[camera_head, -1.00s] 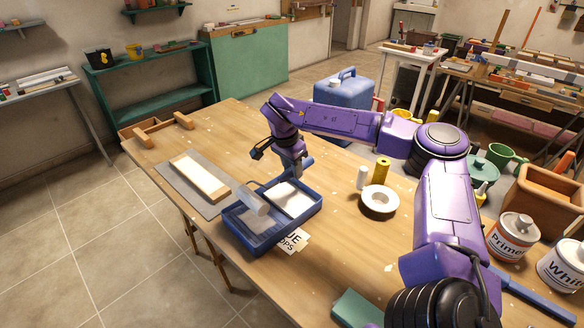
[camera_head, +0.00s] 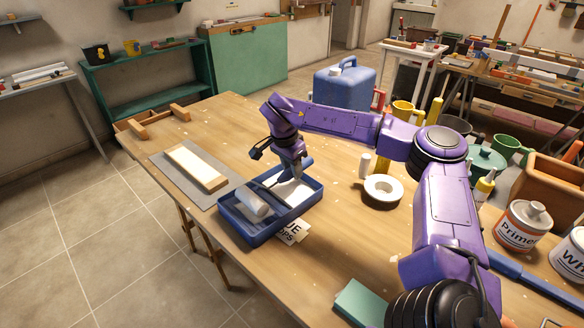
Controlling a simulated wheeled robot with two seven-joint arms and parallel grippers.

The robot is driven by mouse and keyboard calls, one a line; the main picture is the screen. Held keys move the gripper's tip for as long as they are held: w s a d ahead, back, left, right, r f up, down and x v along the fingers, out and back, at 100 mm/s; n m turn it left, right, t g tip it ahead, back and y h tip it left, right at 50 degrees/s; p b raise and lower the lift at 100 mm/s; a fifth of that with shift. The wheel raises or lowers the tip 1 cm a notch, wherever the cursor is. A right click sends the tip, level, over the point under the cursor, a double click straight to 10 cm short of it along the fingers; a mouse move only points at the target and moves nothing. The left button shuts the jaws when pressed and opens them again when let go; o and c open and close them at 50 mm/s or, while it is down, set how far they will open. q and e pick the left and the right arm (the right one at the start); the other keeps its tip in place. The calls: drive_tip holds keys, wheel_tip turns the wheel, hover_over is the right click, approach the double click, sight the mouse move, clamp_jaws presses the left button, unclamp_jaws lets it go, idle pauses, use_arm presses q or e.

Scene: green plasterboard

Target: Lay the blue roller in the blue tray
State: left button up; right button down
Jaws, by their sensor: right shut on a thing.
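The blue tray (camera_head: 262,236) sits on the wooden table with white paint in its right part. The roller's pale sleeve (camera_head: 254,205) is inside the tray's left part, low and seemingly against the sloped floor; exact contact is hard to tell. My right gripper (camera_head: 291,175) is over the tray's far right side, pointing down, shut on the blue roller's handle (camera_head: 306,162). The fingers hide most of the grip. My left gripper is not in view.
A long pale block on a grey board (camera_head: 172,178) lies left of the tray. A paper label (camera_head: 293,232) lies at its near right. The table's front edge is close to the tray.

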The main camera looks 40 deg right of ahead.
drive_tip(key=shift+x, duration=0.9)
drive_tip(key=c, duration=0.7)
unclamp_jaws()
drive_tip(key=shift+a, duration=0.2)
drive_tip(key=shift+c, duration=0.2)
drive_tip(key=p+v, duration=0.3)
drive_tip(key=d+p+v, duration=0.1)
drive_tip(key=p+v, duration=0.2)
drive_tip(key=p, duration=0.1)
drive_tip(key=d+p+v, duration=0.1)
drive_tip(key=p+v, duration=0.3)
drive_tip(key=shift+r, duration=0.2)
drive_tip(key=shift+f, duration=0.15)
drive_tip(key=b+x, duration=0.3)
drive_tip(key=a+b+x, duration=0.1)
drive_tip(key=b+x, duration=0.2)
drive_tip(key=b, duration=0.1)
drive_tip(key=b+x, duration=0.3)
drive_tip(key=shift+a+f+b, duration=0.2)
drive_tip(key=shift+a+b, duration=0.1)
drive_tip(key=shift+a, duration=0.05)
